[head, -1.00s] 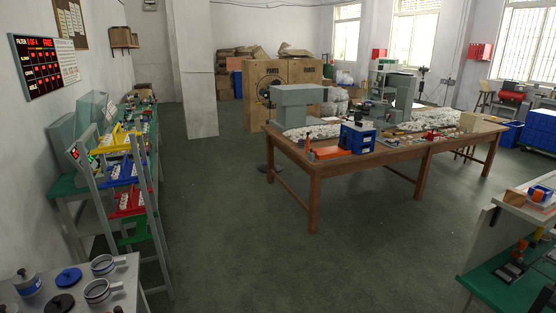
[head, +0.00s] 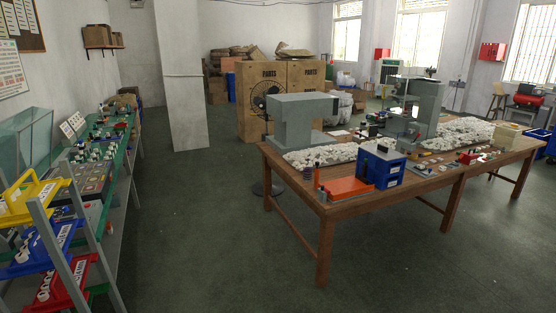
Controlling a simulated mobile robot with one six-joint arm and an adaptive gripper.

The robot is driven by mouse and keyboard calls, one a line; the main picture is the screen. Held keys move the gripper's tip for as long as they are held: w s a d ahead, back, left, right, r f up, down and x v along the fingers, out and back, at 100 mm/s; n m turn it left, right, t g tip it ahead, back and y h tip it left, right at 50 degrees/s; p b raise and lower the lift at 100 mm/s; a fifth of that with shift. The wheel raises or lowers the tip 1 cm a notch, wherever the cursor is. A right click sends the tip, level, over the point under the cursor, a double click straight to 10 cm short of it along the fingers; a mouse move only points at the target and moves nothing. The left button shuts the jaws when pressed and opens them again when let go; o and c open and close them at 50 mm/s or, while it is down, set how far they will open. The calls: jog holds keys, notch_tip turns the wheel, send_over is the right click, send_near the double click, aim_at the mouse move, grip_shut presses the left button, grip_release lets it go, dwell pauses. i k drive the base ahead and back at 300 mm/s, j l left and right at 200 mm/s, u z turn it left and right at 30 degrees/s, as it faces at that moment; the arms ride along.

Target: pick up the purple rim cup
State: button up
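I cannot make out a purple rim cup in the head view. Small items on the wooden table (head: 330,211) and on the green-topped bench (head: 122,160) are too small to tell apart. My gripper is not in view.
The wooden table holds a grey machine (head: 297,115), a blue bin (head: 382,166), an orange tray (head: 346,188) and white heaps (head: 318,157). At left stands a rack with yellow (head: 30,198), blue (head: 42,248) and red (head: 62,283) trays. The floor (head: 195,235) between is clear.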

aim_at(307, 175)
jog(key=i, duration=2.1)
jog(key=i+u, duration=0.15)
jog(key=i, duration=0.35)
jog(key=i+l+u, duration=0.15)
jog(key=i, duration=0.35)
jog(key=i+l+u, duration=0.15)
jog(key=i, duration=0.35)
jog(key=i+l+u, duration=0.1)
jog(key=i+l, duration=0.15)
jog(key=i, duration=0.2)
